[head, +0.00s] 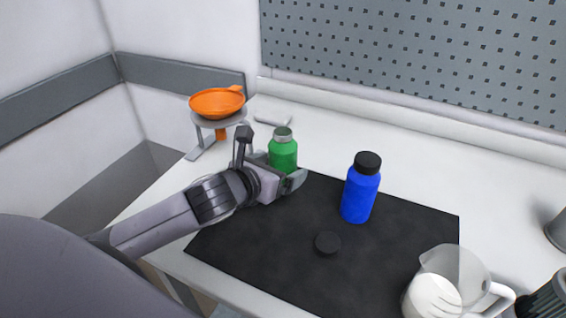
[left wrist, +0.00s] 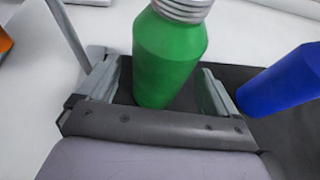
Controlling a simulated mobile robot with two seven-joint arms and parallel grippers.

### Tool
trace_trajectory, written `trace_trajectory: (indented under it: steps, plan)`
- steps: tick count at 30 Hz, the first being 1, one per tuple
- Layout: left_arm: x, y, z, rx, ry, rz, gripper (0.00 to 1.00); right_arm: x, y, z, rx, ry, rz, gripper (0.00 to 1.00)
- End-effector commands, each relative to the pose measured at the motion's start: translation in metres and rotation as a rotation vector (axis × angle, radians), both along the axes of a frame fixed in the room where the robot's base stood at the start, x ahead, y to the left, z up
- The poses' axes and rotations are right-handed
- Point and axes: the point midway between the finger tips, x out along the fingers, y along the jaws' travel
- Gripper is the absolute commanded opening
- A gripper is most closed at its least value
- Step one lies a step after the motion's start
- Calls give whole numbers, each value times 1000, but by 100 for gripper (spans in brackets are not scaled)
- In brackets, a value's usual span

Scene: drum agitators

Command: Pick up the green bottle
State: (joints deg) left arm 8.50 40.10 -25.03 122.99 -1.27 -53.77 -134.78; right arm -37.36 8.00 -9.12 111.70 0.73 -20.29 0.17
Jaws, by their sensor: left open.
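The green bottle (head: 283,152) stands upright near the back left corner of the black mat, with its silver threaded neck uncapped. It also shows in the left wrist view (left wrist: 167,58), between the two fingers. My left gripper (head: 272,160) is open around the lower part of the bottle. In the left wrist view its fingers (left wrist: 158,92) stand on either side of the bottle, with a visible gap at each side. In the head view the bottle's base is hidden behind the gripper. My right gripper is not in view.
A blue bottle (head: 360,192) with a black cap stands on the black mat (head: 270,262), right of the green one. A loose black cap (head: 327,243) lies on the mat. A clear pitcher (head: 445,285) is at front right. An orange funnel (head: 217,102) sits on a stand behind my gripper.

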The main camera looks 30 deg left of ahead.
Motion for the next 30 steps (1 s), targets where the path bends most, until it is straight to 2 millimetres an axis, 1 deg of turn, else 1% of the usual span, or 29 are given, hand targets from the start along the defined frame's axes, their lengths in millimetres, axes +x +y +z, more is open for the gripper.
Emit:
trace_trajectory:
  steps: [1,3,6,14,15,17,18,20,21,30]
  plan:
    - [6,0,-2,-2,-2,2,93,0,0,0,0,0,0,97]
    - [13,-1,-4,-2,-2,1,93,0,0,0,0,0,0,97]
    - [18,-1,-7,0,-1,0,93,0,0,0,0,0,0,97]
    - [19,-1,-7,0,-1,-1,93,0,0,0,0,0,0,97]
    - [19,-1,-7,0,-1,-1,87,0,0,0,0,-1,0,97]
    - [19,-1,-7,0,-1,-1,67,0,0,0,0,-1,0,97]
    - [19,-1,-7,0,-1,-1,54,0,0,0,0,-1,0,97]
    - [19,-1,-7,0,-1,-1,35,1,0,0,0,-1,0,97]
    - [19,-1,-7,0,-1,-1,26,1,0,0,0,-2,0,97]
    - [19,-1,-6,0,-4,-1,26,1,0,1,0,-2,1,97]
